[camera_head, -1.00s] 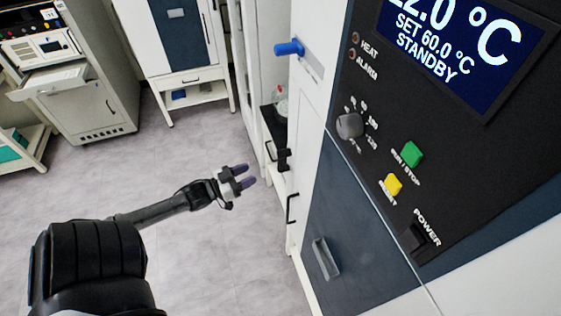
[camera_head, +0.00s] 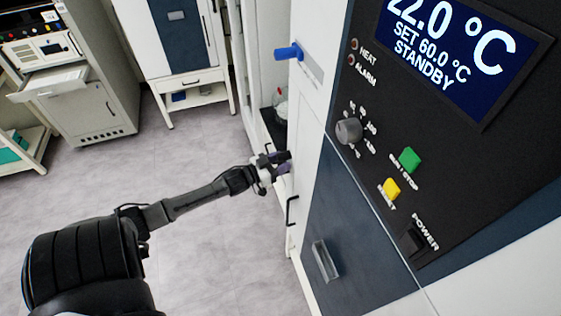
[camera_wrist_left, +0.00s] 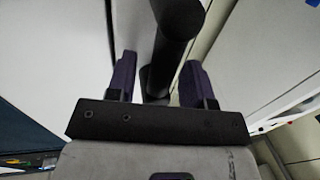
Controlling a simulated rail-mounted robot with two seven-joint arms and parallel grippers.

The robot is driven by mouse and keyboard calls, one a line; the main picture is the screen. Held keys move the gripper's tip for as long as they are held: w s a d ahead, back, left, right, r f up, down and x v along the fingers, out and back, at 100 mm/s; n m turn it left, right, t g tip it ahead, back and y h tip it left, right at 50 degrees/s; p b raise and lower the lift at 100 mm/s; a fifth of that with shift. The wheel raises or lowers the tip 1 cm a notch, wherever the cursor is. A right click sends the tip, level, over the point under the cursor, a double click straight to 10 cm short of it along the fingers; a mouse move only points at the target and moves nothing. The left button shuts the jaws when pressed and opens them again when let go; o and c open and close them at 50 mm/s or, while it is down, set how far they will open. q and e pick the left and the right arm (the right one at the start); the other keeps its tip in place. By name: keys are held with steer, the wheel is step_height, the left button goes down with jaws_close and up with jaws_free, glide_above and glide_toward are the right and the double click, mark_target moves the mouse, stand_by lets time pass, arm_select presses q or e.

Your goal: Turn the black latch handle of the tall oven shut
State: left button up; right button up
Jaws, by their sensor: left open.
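The black latch handle (camera_wrist_left: 180,22) shows in the left wrist view as a dark bar with a rounded end, beside white panels. My left gripper (camera_head: 284,162) is open at the white front in the head view, where it largely hides the handle. In the left wrist view its two purple fingers (camera_wrist_left: 160,72) stand on either side of the handle, with gaps visible on both sides. I cannot tell whether either finger touches it. My right gripper is in neither view.
A control panel (camera_head: 440,130) reading 22.0 °C and STANDBY fills the right, with buttons and a knob. A blue handle (camera_head: 288,52) juts out above my gripper. A black bar handle (camera_head: 291,210) is just below. Open floor (camera_head: 215,250) lies left of the white front.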

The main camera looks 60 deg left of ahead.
arm_select(q)
steer(key=shift+c, duration=0.4)
jaws_close()
steer(key=shift+p, duration=0.3)
